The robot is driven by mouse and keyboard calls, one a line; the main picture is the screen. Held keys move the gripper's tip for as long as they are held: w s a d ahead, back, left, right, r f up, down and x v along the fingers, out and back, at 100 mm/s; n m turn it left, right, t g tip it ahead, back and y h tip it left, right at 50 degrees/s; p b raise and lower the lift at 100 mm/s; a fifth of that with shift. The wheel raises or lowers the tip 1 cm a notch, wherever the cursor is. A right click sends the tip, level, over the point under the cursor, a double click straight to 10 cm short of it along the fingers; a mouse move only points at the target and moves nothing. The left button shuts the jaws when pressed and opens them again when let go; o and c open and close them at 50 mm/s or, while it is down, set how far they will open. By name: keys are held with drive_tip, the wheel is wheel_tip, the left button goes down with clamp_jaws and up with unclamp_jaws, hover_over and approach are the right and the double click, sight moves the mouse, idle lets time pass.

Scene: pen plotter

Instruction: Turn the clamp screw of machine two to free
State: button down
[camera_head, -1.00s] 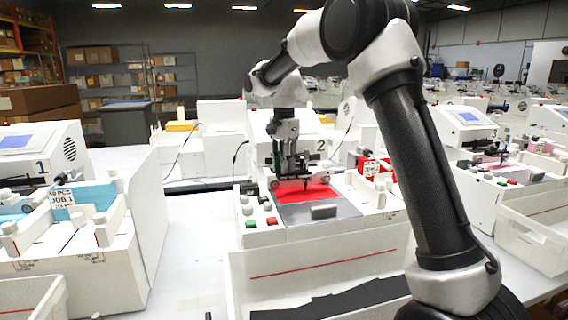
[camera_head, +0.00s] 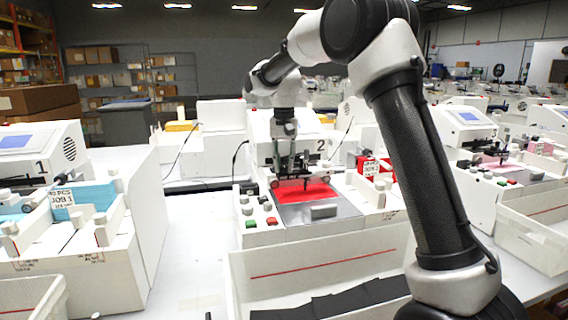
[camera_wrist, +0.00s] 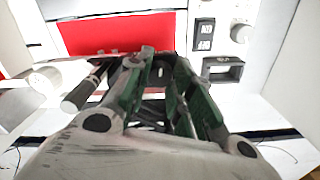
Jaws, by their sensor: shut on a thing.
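Machine two (camera_head: 262,133) is the white pen plotter in the middle of the head view, marked "2", with a red sheet (camera_head: 308,192) on its bed. My gripper (camera_head: 291,177) reaches down to its pen carriage, above the back of the red sheet. In the wrist view my gripper (camera_wrist: 160,66) has its fingers close together on the clamp screw, which they mostly hide; I cannot make out its angle. A dark pen-like cylinder (camera_wrist: 88,86) is left of the fingers. The red sheet (camera_wrist: 95,36) also shows there.
Green and red buttons (camera_head: 262,222) and grey knobs sit at the machine's front left. Red stock (camera_head: 366,164) stands on its right. A white bin (camera_head: 320,265) is in front. Machine one (camera_head: 45,150) is at left, another plotter (camera_head: 470,130) at right.

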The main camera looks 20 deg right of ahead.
sight(284, 165)
drive_tip(key=n, duration=0.5)
drive_tip(key=shift+n, duration=0.3)
drive_tip(key=n, duration=0.5)
drive_tip(key=shift+n, duration=0.4)
drive_tip(key=c, duration=1.2)
unclamp_jaws()
drive_tip(key=shift+r, duration=0.15)
wheel_tip(284, 165, up, 12)
